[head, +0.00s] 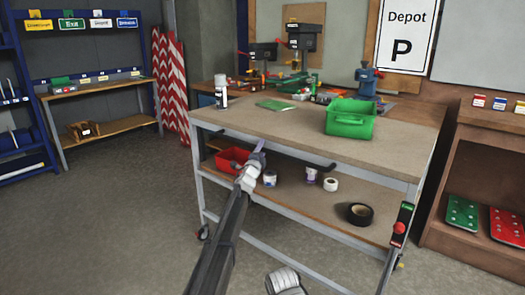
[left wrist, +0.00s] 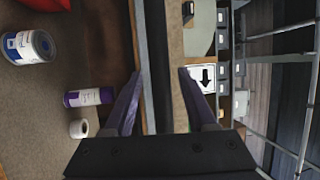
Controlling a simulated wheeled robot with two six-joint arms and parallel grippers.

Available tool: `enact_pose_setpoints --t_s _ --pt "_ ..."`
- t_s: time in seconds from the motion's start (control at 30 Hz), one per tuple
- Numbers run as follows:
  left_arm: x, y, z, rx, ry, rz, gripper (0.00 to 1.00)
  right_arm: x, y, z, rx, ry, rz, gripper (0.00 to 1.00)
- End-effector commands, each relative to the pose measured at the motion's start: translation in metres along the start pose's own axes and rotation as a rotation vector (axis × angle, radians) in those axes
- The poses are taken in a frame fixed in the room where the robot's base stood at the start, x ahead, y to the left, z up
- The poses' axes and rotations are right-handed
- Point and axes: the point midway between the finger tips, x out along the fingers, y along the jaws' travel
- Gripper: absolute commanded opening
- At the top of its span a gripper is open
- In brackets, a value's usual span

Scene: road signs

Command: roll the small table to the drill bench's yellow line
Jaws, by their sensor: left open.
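The small table (head: 290,132) is a wheeled trolley with a brown top, grey frame, lower shelf and a dark handle bar (head: 305,159) along its near side. My left gripper (head: 257,158) is at this bar. In the left wrist view, its open fingers (left wrist: 158,88) stand on either side of the dark bar (left wrist: 157,60), with gaps visible. A red and green tag (head: 402,225) is on the right leg. The drill bench (head: 204,86) with drill presses (head: 304,38) stands behind the table. I see no yellow line on the floor.
The top bears a green bin (head: 350,119); the lower shelf holds a red bin (head: 229,158), black tape (head: 360,213) and small containers. A wooden shelf unit (head: 478,165) stands close on the right. Striped boards (head: 171,85) lean at the back left. Floor (head: 110,215) at left is clear.

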Motion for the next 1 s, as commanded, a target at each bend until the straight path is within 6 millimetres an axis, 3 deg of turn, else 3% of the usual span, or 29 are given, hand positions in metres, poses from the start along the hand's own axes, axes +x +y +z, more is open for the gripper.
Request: enact_pose_setpoints --t_s 0.17,0.5,0.87,1.0 --pt "-0.017 0.001 0.000 -0.001 0.000 0.000 0.57 0.004 0.000 0.000 0.000 0.000 0.000 0.00" --pt "-0.070 0.001 -0.001 0.000 0.001 0.000 0.57 0.014 -0.001 -0.001 0.000 0.000 0.000 0.00" --pt "-0.076 0.001 -0.001 0.000 0.001 0.000 0.57 0.014 -0.001 -0.001 0.000 0.000 0.000 0.00" --pt "-0.087 -0.007 -0.002 -0.040 -0.034 0.037 0.57 0.000 0.000 0.000 0.000 0.000 0.000 0.00"
